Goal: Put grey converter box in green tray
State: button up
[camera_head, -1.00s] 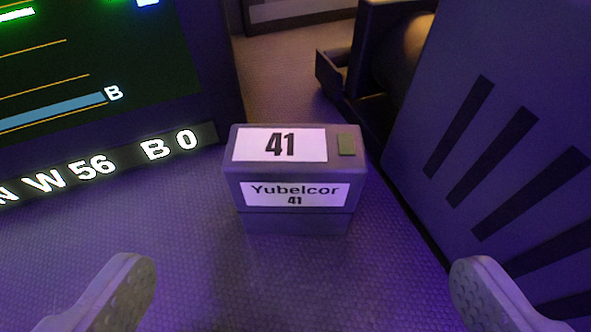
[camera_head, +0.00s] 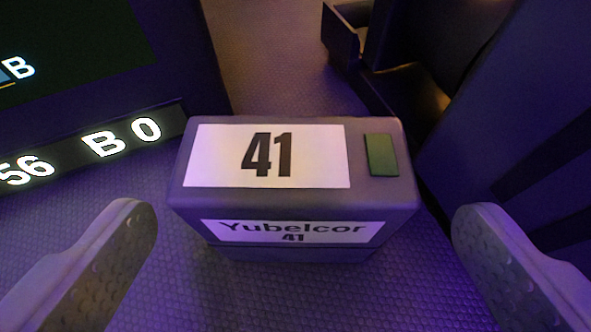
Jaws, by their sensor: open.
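A grey box (camera_head: 292,197) stands upright on the textured surface in the middle of the view. My gripper (camera_head: 304,222) is open, with one finger to the left of the box and one to the right. The fingers are apart from the box, with a gap on each side, and nothing is between them but the box. No green tray is in view.
A dark screen panel (camera_head: 95,70) with white lettering "56 B0" stands at the left, close behind the box. A slotted dark panel (camera_head: 530,130) rises at the right. A dark open-topped bracket (camera_head: 342,38) is behind the box. The surface (camera_head: 255,60) between screen and bracket is clear.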

aim_at(296, 159)
jog(key=shift+x, duration=3.15)
jog(key=shift+w+a+r, duration=0.1)
jog(key=shift+a+r, duration=0.05)
jog(key=shift+a, duration=0.05)
jog(key=c, duration=1.4)
jog(key=shift+o, duration=0.2)
jog(key=shift+r, duration=0.1)
